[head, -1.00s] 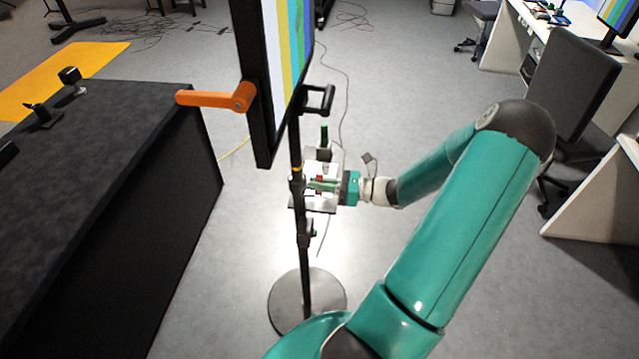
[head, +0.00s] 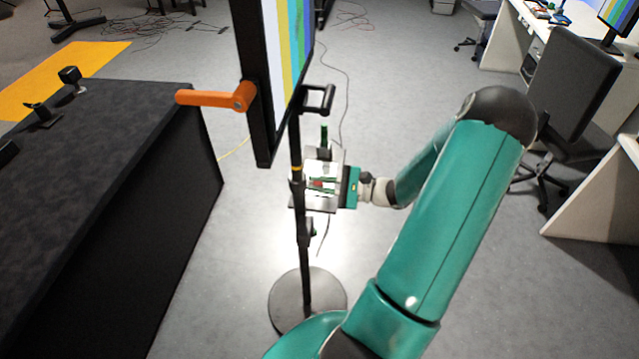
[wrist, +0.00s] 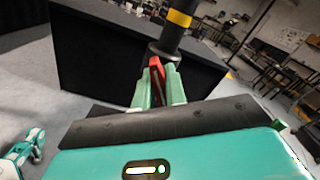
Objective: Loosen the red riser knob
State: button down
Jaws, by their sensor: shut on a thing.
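The red riser knob (wrist: 156,76) sits on the collar of a black pole, just below a yellow band (wrist: 179,18) in the wrist view. My gripper (wrist: 158,88) is shut on the knob, with a green finger on each side of it. In the head view the knob is a small red spot (head: 318,184) between the fingers of my gripper (head: 322,186), to the right of the pole (head: 304,240). The fingers hide part of the knob. The pole stands upright on a round dark base (head: 290,302).
A screen with colour bars (head: 287,50) is on the pole above my gripper, with an orange handle (head: 215,98) at its left. A black-covered table (head: 110,150) stands at the left. A chair (head: 570,95) and white desk stand at the right. Cables lie on the floor.

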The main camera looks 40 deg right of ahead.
jog(key=n, duration=0.5)
jog(key=shift+n, duration=0.3)
jog(key=n, duration=0.5)
jog(key=shift+f+n, duration=0.1)
jog(key=shift+n, duration=0.3)
jog(key=c, duration=1.4)
grip_release()
jog(key=shift+c, duration=0.2)
jog(key=v, duration=1.3)
jog(key=shift+s+d, duration=0.15)
jog(key=shift+s, duration=0.2)
